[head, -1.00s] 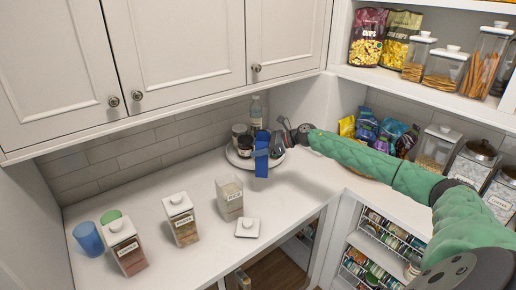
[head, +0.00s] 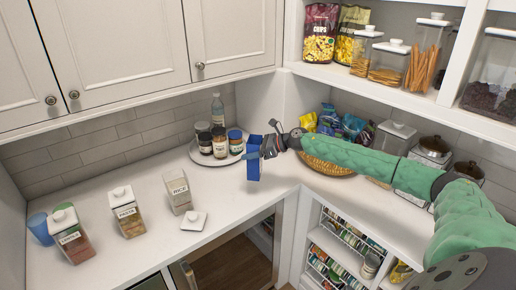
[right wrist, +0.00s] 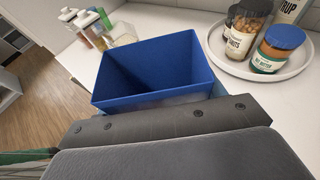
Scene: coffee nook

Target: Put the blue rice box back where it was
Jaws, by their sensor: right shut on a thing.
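The blue rice box (head: 253,170) is held upright above the counter near the inner corner, to the right of the round tray of jars. My right gripper (head: 262,149) is shut on it. In the right wrist view the blue box (right wrist: 155,72) is open at the top, and its visible inside looks empty. Its lower part is hidden there by my gripper. A clear container labelled RICE (head: 178,192) stands on the counter without a lid. A white lid (head: 193,221) lies beside it. My left gripper is not in view.
The round white tray (head: 196,157) holds several jars and a bottle. Two lidded containers (head: 128,213) (head: 72,238) and a blue cup (head: 39,228) stand at the left. A basket of bags (head: 328,165) and shelves are at the right. The counter's middle is clear.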

